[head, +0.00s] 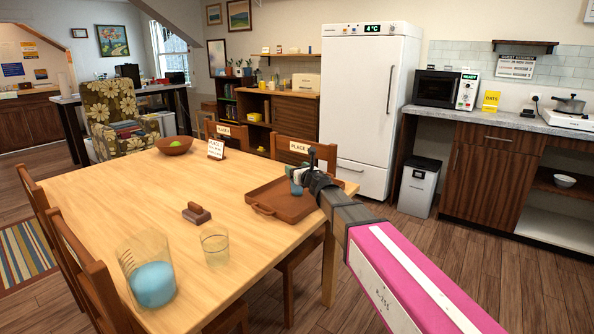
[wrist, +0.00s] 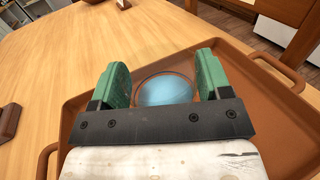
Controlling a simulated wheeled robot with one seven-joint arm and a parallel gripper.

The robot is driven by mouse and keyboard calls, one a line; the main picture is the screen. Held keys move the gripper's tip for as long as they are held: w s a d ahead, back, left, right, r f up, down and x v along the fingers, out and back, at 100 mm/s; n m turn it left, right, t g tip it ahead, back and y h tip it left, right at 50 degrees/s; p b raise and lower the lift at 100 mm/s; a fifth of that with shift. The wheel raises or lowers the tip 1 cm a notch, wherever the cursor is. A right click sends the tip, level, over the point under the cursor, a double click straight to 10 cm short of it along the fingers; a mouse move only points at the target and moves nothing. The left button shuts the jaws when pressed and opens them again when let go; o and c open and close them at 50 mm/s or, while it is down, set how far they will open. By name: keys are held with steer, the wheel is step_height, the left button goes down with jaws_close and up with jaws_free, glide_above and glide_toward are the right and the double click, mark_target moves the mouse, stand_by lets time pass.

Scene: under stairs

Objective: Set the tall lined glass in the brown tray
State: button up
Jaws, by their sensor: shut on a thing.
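My gripper (head: 307,178) is over the brown tray (head: 264,206) near the right side of the table. In the wrist view its green fingers (wrist: 162,72) are shut on a clear glass (wrist: 167,92) with a blue filling. The held glass also shows in the head view (head: 296,188), partly hidden by the gripper. It is within the outline of the tray (wrist: 272,128); I cannot tell whether its base touches the tray floor. Lines on it are too small to make out.
A wide glass with blue inside (head: 152,284) and a smaller clear glass (head: 214,247) stand at the table's front. A brown block with a handle (head: 196,213) lies left of the tray. Chairs surround the table.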

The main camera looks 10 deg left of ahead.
steer(key=o, duration=1.3)
